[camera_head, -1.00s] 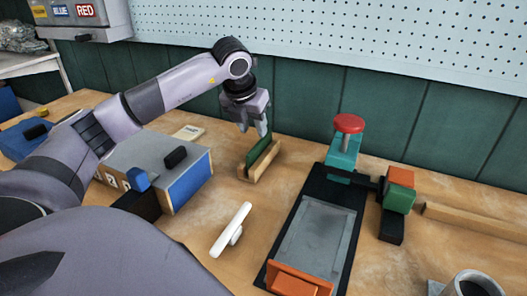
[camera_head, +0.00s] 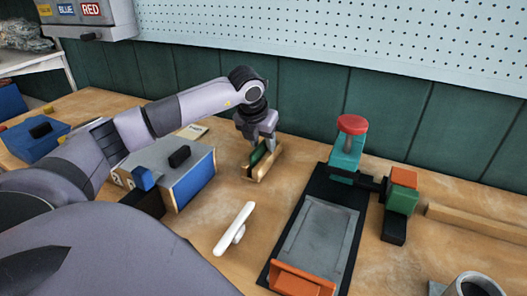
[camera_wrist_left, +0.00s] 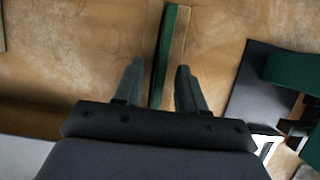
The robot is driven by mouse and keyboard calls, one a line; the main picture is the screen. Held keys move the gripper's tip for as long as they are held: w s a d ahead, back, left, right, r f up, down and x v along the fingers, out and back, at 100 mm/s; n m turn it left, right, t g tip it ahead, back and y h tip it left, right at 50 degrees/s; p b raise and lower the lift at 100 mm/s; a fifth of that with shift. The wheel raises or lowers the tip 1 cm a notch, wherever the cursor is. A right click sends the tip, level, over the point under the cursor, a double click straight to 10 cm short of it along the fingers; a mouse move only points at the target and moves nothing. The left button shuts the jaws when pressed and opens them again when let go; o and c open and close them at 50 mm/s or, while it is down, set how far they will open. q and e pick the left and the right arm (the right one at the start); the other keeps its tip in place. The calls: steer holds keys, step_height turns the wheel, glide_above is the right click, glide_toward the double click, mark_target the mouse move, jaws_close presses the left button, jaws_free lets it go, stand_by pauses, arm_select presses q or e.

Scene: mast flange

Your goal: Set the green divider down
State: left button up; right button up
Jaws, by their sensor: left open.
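The green divider (camera_head: 257,154) stands on edge at a narrow light-wood holder (camera_head: 262,171) on the bench, left of the dark plate. My left gripper (camera_head: 262,147) is above it, pointing down, partly hiding its far end. In the left wrist view, the divider (camera_wrist_left: 166,50) shows as a long green strip with a wood strip (camera_wrist_left: 180,45) along its right side. The left gripper (camera_wrist_left: 157,68) is open there, one finger to each side of the divider, with a gap between. Whether the divider is fully seated in the holder I cannot tell. My right gripper is not in view.
A grey box with a blue front (camera_head: 196,189) stands left of the holder. A white handle-shaped piece (camera_head: 234,229) lies in front. The dark plate (camera_head: 345,215) and a teal clamp with a red knob (camera_head: 351,125) are on the right. The green wall is close behind.

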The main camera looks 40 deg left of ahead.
arm_select(q)
steer(key=shift+f, duration=0.2)
jaws_close()
steer(key=shift+r, duration=0.1)
